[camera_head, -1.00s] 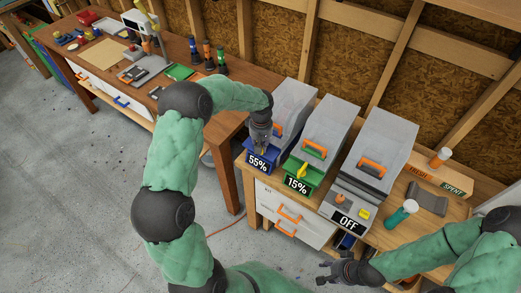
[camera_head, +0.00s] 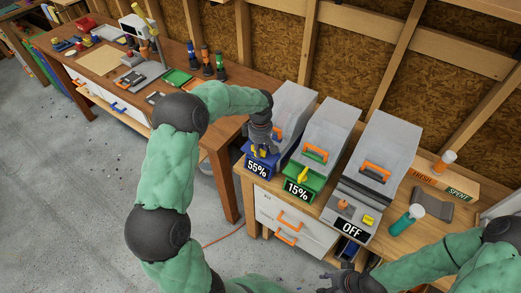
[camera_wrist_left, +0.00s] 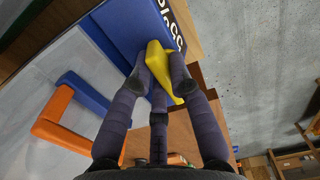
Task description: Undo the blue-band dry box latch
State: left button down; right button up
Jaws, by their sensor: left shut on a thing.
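The blue-band dry box has a grey lid (camera_head: 293,103) and a blue front (camera_head: 250,158) with a "55%" display. Its yellow latch (camera_wrist_left: 158,62) shows in the left wrist view between my left fingers, against the blue front. My left gripper (camera_head: 262,146) comes down onto the box front from above. It also shows in the left wrist view (camera_wrist_left: 160,75), shut on the yellow latch. The fingers partly hide the latch in the head view. My right gripper (camera_head: 333,284) hangs low at the bottom edge, apart from the boxes; its finger gap is unclear.
A green-band box (camera_head: 307,183) reading "15%", with its own yellow latch, stands close on the right. A grey box (camera_head: 352,215) reading "OFF" stands beyond it. Drawers with orange handles (camera_head: 288,224) lie below.

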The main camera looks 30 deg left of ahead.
dwell(0.4)
pick_arm(q)
jog(key=c, duration=1.1)
grip_release()
jog(key=shift+c, duration=0.2)
notch_tip(320, 180, up, 12)
